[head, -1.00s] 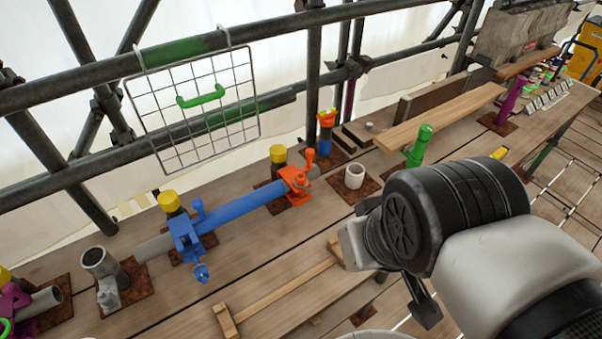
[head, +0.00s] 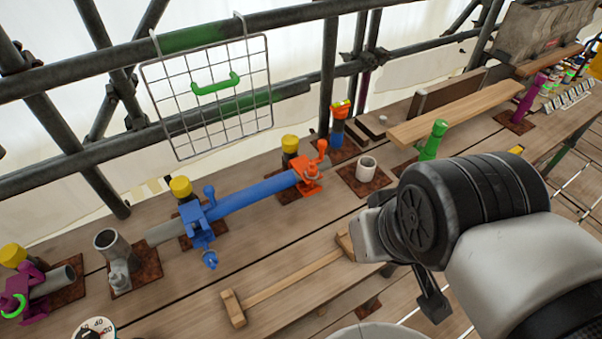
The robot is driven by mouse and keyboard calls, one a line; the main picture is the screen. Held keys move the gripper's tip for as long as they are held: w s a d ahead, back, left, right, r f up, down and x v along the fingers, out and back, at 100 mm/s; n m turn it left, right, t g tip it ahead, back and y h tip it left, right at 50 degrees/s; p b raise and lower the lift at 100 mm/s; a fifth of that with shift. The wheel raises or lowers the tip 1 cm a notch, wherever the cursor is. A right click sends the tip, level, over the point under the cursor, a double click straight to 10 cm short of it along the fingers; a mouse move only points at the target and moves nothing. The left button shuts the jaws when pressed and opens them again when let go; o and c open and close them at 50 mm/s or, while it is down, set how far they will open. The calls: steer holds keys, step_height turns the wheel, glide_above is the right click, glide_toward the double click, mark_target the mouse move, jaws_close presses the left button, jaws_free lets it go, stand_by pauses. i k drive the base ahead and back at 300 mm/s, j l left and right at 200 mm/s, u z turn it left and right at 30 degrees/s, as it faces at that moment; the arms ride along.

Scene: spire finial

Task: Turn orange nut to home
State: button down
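The orange clamp (head: 308,178) sits around the right end of a blue pipe (head: 250,192) on a rusty plate. An orange nut with an upright handle (head: 322,150) stands at its right side. Its home mark cannot be made out at this size. My gripper (head: 432,300) is at lower right, in front of the deck and apart from the clamp. One dark finger shows below my wrist; the rest is hidden behind my arm, so its opening cannot be told.
A blue clamp (head: 196,225) holds the pipe's left part. Yellow-capped posts (head: 181,188), a short white tube (head: 366,168) and a green post (head: 434,140) stand nearby.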

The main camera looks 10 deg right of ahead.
mark_target(310, 173)
steer(key=l+u, duration=0.35)
steer(key=l, duration=0.15)
steer(key=k+l+u, duration=0.1)
steer(key=l+u, duration=0.2)
steer(key=l, duration=0.2)
